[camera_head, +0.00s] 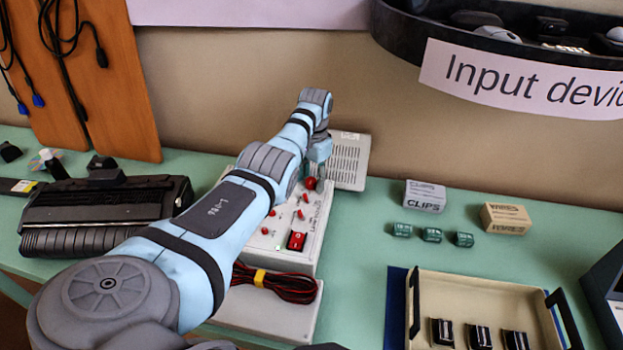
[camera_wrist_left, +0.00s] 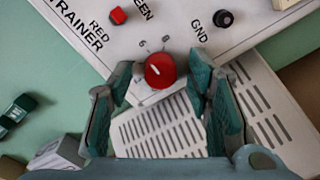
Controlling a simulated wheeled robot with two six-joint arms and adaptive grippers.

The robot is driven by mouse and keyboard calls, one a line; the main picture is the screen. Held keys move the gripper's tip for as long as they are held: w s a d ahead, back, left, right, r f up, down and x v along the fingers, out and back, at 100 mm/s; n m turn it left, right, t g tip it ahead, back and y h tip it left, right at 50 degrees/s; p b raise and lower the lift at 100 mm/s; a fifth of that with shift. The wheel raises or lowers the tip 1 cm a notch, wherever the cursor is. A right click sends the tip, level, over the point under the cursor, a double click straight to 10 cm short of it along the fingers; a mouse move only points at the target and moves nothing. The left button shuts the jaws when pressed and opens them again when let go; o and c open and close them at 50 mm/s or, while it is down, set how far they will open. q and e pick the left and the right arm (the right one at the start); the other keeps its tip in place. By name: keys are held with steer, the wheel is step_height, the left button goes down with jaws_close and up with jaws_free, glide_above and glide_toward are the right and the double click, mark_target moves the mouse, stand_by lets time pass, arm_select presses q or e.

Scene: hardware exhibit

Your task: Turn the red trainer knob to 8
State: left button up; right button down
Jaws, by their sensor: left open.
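The red trainer knob (camera_head: 311,184) is at the back of the white trainer box (camera_head: 262,245) in the head view. My left gripper (camera_head: 318,165) is over the knob in the head view. In the left wrist view its open fingers (camera_wrist_left: 160,78) stand on either side of the knob, with gaps visible. The printed word TRAINER (camera_wrist_left: 83,33) shows on the panel. My right gripper is not in view.
Other red controls, including a red switch (camera_head: 296,240), are on the panel. A grey vented box (camera_head: 349,160) stands behind it. Red and black leads (camera_head: 275,283) lie in front.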

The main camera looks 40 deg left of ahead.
arm_select(q)
jaws_close()
stand_by(0.3)
steer(key=shift+r+m+p, duration=0.1)
steer(key=shift+m+p, duration=0.7)
steer(key=shift+p, duration=0.05)
steer(key=shift+m+p, duration=0.7)
steer(key=shift+m, duration=0.4)
steer(key=m, duration=0.2)
steer(key=shift+m+p, duration=0.3)
steer(key=shift+p, duration=0.1)
steer(key=shift+m, duration=1.2)
